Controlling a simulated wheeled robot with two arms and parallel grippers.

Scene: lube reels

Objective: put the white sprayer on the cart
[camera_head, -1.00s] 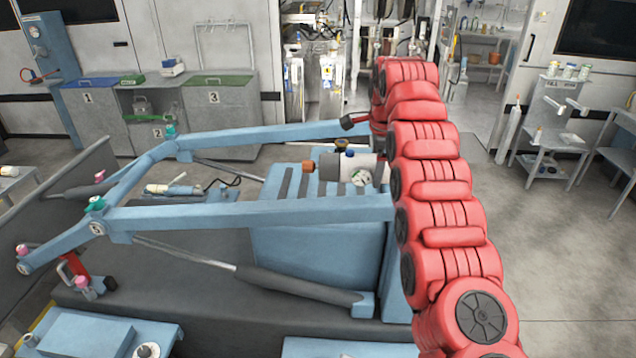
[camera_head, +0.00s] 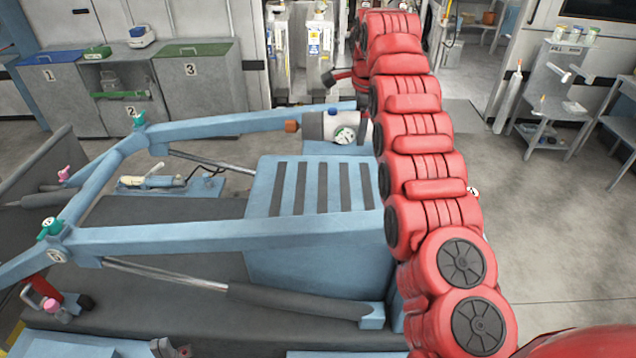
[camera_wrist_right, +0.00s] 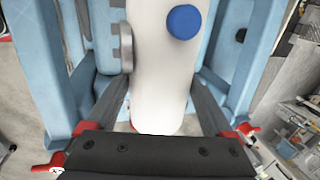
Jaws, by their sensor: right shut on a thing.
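The white sprayer (camera_head: 318,125) is a white cylinder with a blue cap, a round gauge and an orange-brown end. In the head view it lies on its side over the far edge of the slotted blue box, beside my right arm. In the right wrist view the white body (camera_wrist_right: 152,50) runs between the fingers of my right gripper (camera_wrist_right: 160,105), which is shut on it. In the head view the red arm hides most of that gripper. My left gripper is not in view. I cannot tell for sure which thing is the cart; a grey tiered stand (camera_head: 548,107) is at the right.
A blue lift frame with long arms (camera_head: 200,235) fills the left and middle. The slotted blue box (camera_head: 270,185) stands in it. Numbered grey cabinets (camera_head: 200,95) line the back left. A white cylinder (camera_head: 508,100) stands beside the tiered stand. The floor (camera_head: 540,230) at the right is clear.

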